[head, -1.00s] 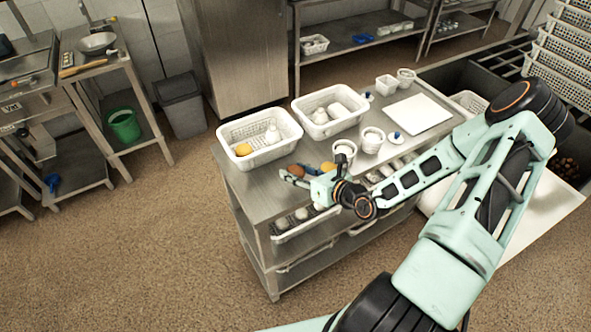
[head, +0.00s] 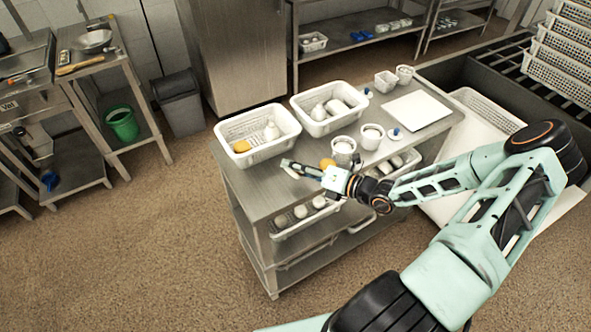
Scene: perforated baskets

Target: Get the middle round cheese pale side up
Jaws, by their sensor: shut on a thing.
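My gripper (head: 290,165) is low over the near left part of the steel table top, its fingers pointing left. It is shut on a round cheese (head: 291,173), of which a pale edge shows just below the fingers. The fingers hide most of it, so I cannot tell its exact tilt or whether it touches the table. A yellow-orange round piece (head: 327,163) lies just behind the gripper, partly hidden by it. Another yellow piece (head: 241,146) sits in the left white basket (head: 232,127). I cannot make out a full row of cheeses on the table.
A second white basket (head: 312,101) stands behind. White tubs (head: 343,146) and (head: 371,131) stand right of the gripper. A white board (head: 416,111) lies at the right of the table (head: 263,203). Trays with round white things (head: 301,212) are on the shelf below. The front left table corner is clear.

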